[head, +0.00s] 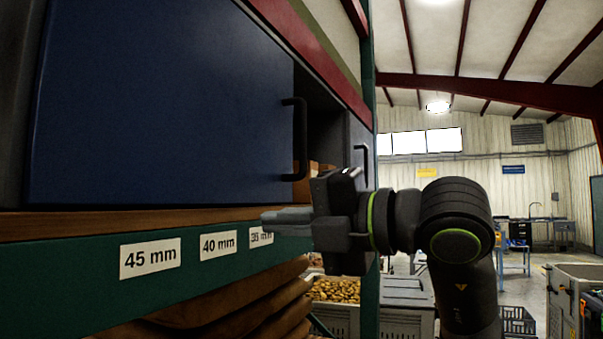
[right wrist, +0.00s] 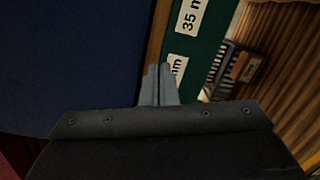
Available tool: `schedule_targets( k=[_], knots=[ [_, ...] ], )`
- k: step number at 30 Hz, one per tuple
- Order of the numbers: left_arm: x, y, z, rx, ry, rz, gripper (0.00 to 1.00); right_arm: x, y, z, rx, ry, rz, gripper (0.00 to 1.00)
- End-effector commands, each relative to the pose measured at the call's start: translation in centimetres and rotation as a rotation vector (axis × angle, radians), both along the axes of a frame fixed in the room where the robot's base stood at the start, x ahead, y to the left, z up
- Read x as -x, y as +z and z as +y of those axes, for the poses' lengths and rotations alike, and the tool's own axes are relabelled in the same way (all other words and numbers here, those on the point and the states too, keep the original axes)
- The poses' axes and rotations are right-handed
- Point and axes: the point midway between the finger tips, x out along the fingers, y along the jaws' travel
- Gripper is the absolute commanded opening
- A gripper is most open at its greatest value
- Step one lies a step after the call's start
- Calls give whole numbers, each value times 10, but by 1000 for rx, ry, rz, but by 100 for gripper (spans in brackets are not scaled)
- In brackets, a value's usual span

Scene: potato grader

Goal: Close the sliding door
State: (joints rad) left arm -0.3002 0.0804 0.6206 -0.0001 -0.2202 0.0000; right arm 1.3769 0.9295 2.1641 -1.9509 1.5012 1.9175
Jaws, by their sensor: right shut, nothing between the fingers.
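The sliding door (head: 160,110) is a large dark blue panel with a black bar handle (head: 295,139) near its right edge. A dark gap shows between it and a second panel with its own black handle (head: 362,166) farther right. Inside the gap sit brown boxes (head: 306,182). My left gripper is not in view.
The green beam (head: 90,278) carries labels 45 mm, 40 mm and 35 mm. Brown sacks (head: 235,308) lie below it. A green post (head: 368,290) stands at the right, and a crate of potatoes (head: 335,291) stands behind. The hall to the right has open floor.

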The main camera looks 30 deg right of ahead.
Motion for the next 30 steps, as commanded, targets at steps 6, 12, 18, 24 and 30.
schedule_targets(
  k=[6,12,18,24,30],
  knots=[
    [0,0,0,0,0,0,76,23,50,-55,-113,-306,-23,0],
    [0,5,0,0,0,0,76,24,60,-68,-154,-371,-19,0],
    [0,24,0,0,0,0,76,-3,63,-60,-152,-368,-14,0],
    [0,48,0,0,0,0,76,-39,66,-52,-152,-365,-14,0],
    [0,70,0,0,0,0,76,-73,66,-45,-152,-368,-14,0]
  ],
)
